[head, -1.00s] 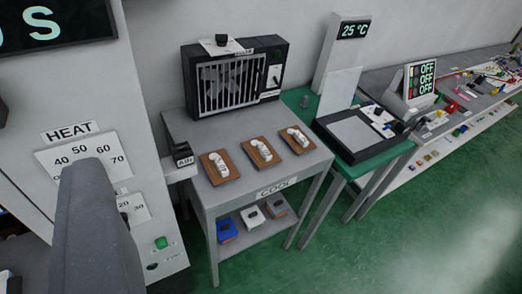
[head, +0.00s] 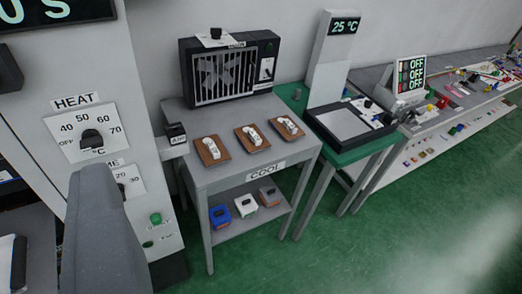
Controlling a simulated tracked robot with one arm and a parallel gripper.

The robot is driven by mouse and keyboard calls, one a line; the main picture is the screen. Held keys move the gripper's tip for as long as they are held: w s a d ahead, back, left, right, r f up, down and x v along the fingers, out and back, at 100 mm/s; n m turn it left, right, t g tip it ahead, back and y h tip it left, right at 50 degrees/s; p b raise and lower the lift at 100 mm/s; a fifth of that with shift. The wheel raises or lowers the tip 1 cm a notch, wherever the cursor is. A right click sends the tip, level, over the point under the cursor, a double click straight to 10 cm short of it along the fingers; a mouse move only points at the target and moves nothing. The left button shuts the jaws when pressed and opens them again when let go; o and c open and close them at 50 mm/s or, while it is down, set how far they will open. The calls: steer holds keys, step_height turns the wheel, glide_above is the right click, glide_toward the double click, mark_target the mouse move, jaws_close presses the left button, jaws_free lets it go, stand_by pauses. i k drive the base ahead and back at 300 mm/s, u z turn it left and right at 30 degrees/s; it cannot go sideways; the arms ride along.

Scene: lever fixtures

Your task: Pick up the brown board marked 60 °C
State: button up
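Three brown boards, each with a white piece on top, lie in a row on the grey table marked COOL (head: 265,172). They are the left board (head: 211,161), the middle board (head: 252,147) and the right board (head: 287,135). Any 60 °C marking on them is too small to read. A grey part of my own arm rises at the lower left, well left of the boards and apart from them in the picture. My gripper's fingertips do not show.
A caged fan (head: 228,78) stands behind the boards. The HEAT cabinet (head: 150,130) with its dial (head: 91,139) stands left. A black-framed plate (head: 345,125) sits on the green table, right. Green floor is free in front.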

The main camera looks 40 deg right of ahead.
mark_target(252, 138)
steer(key=k, duration=1)
steer(key=z, duration=0.6)
steer(key=i, duration=2.05)
steer(key=u, duration=0.55)
